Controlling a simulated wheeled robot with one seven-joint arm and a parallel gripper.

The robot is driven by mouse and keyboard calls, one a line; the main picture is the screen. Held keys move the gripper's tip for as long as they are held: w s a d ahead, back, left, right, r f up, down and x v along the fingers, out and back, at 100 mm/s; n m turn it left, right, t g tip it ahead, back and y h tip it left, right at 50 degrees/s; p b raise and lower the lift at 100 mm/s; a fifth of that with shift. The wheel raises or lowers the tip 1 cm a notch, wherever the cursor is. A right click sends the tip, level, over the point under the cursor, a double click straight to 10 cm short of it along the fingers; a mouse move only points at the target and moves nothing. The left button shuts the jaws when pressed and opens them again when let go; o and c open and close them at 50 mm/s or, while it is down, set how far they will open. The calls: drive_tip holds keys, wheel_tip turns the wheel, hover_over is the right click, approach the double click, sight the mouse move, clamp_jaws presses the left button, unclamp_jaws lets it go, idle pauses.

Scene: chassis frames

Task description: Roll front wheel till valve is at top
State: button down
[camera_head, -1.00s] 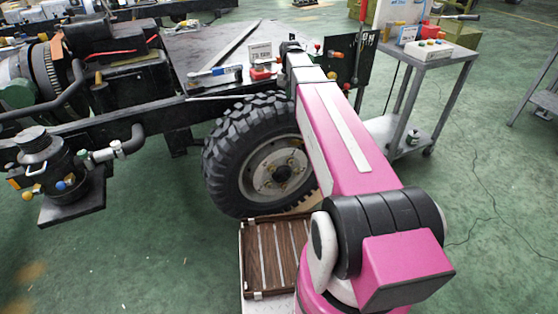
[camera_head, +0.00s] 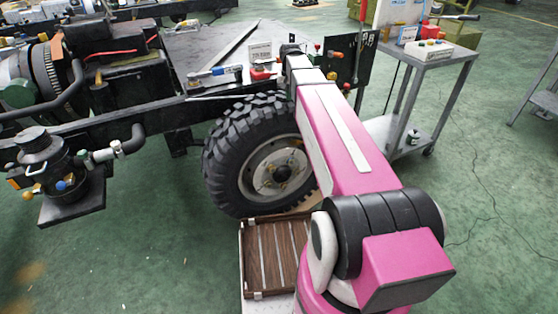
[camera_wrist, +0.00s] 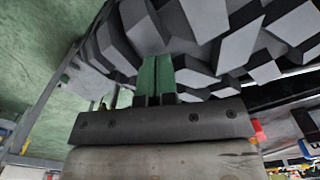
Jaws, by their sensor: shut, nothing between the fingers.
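The front wheel (camera_head: 228,150) stands under the dark chassis, with a chunky black tyre and a pale rim (camera_head: 258,172). Its valve is too small to make out for certain; a yellowish spot shows on the upper right of the rim. In the wrist view the tyre tread (camera_wrist: 225,40) fills the upper part. My gripper (camera_wrist: 156,66) has green fingers closed together with nothing between them. The fingertips are at the tread blocks; whether they touch is unclear. In the head view my pink arm reaches over the wheel's right side and hides part of it, and the fingers are not clearly visible.
The chassis rail (camera_head: 85,124) runs just above the wheel's left. A brown slatted crate (camera_head: 247,262) lies in front of the wheel. A grey trolley (camera_head: 437,65) stands at right. Tools and a sign (camera_head: 261,52) rest on the chassis deck.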

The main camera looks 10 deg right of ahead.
sight(268, 107)
drive_tip(key=shift+f, duration=0.45)
drive_tip(key=shift+a, duration=0.2)
drive_tip(key=shift+s+a+r, duration=0.15)
drive_tip(key=shift+s+a, duration=0.1)
drive_tip(key=shift+a, duration=0.45)
drive_tip(key=shift+s+a+r, duration=0.1)
drive_tip(key=shift+s+a, duration=0.15)
drive_tip(key=shift+a, duration=0.4)
drive_tip(key=shift+s+a, duration=0.1)
drive_tip(key=shift+a, duration=0.1)
drive_tip(key=shift+s+a, duration=0.2)
drive_tip(key=shift+a, duration=0.5)
drive_tip(key=shift+s+a, duration=0.2)
drive_tip(key=shift+a, duration=0.45)
drive_tip(key=shift+a+f, duration=0.1)
drive_tip(key=shift+s+a+f, duration=0.15)
drive_tip(key=shift+s+a, duration=0.15)
drive_tip(key=shift+a, duration=0.45)
drive_tip(key=shift+s+a+f, duration=0.1)
drive_tip(key=shift+s+a, duration=0.2)
drive_tip(key=shift+a, duration=0.4)
